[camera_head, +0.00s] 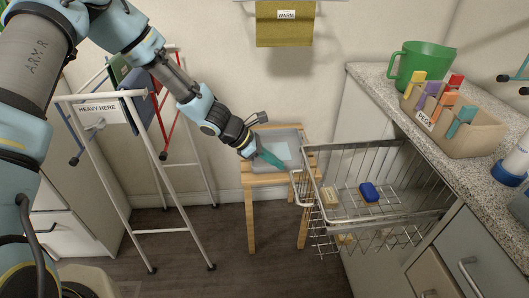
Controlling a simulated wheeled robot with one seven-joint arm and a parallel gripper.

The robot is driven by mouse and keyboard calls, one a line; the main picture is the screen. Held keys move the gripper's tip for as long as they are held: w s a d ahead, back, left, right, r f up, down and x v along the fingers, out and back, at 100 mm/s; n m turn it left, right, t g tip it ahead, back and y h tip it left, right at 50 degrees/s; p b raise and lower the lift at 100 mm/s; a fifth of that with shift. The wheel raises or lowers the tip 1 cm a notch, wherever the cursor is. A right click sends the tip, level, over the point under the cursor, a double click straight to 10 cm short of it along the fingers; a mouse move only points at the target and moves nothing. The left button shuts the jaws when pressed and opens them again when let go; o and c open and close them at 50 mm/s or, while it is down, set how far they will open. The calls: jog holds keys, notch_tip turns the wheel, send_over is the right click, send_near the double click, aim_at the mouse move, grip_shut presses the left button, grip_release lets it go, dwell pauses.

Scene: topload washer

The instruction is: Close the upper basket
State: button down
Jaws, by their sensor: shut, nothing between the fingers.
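The upper basket (372,215) is a wire pull-out basket at the right. It stands out from under the granite counter. A sponge-like beige block (330,197) and a blue item (369,192) lie in it. A curved bar like a handle (296,188) sits at its left end. My gripper (280,165) is shut and empty, its teal fingers just left of the basket's left end and above it in the picture. A gap shows between the fingertips and the basket. More wirework (350,240) shows below, partly hidden by the upper basket.
A small wooden stool (250,205) with a grey tray (292,135) stands behind my gripper. A white rack (115,190) stands at the left. The counter (390,95) carries a green jug (418,68) and a peg box (470,135). The floor in the middle is clear.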

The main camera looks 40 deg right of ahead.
jog(key=shift+s+d+f+p, duration=0.2)
jog(key=shift+s+d+p, duration=0.1)
jog(key=shift+s+d, duration=0.55)
jog(key=shift+s+d+f+p, duration=0.15)
jog(key=shift+s+d+p, duration=0.3)
jog(key=shift+d, duration=0.6)
jog(key=shift+s, duration=0.1)
